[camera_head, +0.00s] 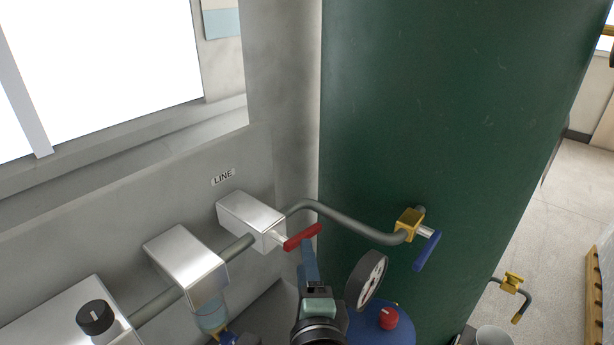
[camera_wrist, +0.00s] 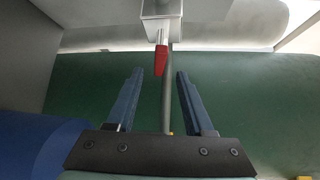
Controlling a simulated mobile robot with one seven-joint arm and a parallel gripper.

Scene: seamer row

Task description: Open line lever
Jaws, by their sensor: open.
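The line lever (camera_head: 303,237) is a red handle on a metal stem. It comes out of a silver box (camera_head: 251,216) below the LINE label (camera_head: 223,177). In the wrist view the red lever (camera_wrist: 161,60) hangs beneath the box (camera_wrist: 161,22), ahead of my gripper. My gripper (camera_wrist: 155,73) is open, its two blue fingers apart with the lever's lower end near the gap between their tips. In the head view my gripper (camera_head: 308,243) is just below the lever, and its fingers overlap each other. I cannot tell whether a finger touches the lever.
A grey pipe (camera_head: 345,222) runs from the box to a brass valve with a blue handle (camera_head: 428,250) on the green tank (camera_head: 430,110). A round gauge (camera_head: 372,279) and a blue vessel with a red knob (camera_head: 388,318) are close right of my gripper. Another silver box (camera_head: 184,262) stands left.

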